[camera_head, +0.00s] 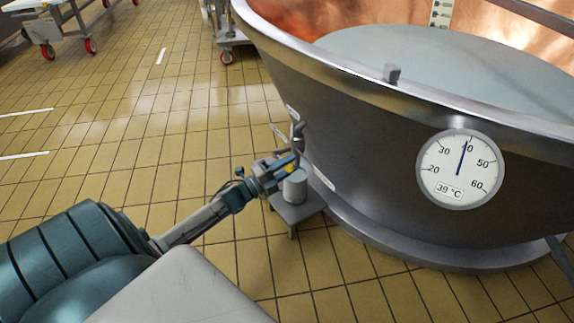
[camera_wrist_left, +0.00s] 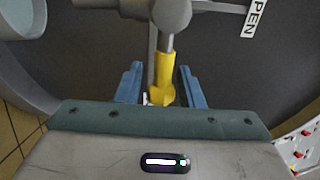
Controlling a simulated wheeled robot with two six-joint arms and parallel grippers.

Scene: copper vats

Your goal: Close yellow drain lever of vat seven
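The yellow drain lever (camera_wrist_left: 165,72) hangs from a grey valve stem in the left wrist view. It points down in that picture, between the two blue fingers of my left gripper (camera_wrist_left: 159,86), with a visible gap on each side. My left gripper (camera_head: 284,164) is open around the lever, beside the vat's lower wall in the head view. There the lever is a tiny yellow patch, mostly hidden by the fingers. The vat (camera_head: 365,140) is a large grey metal vessel with a copper inside and a pale liquid surface. No vat number is readable. My right gripper is not in view.
A grey cylindrical container (camera_head: 295,187) on a small stand (camera_head: 297,211) is just below the gripper. A round dial (camera_head: 460,169) is on the vat wall. A label ending "PEN" (camera_wrist_left: 256,17) is near the valve. Tiled floor is free at left; wheeled carts stand behind.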

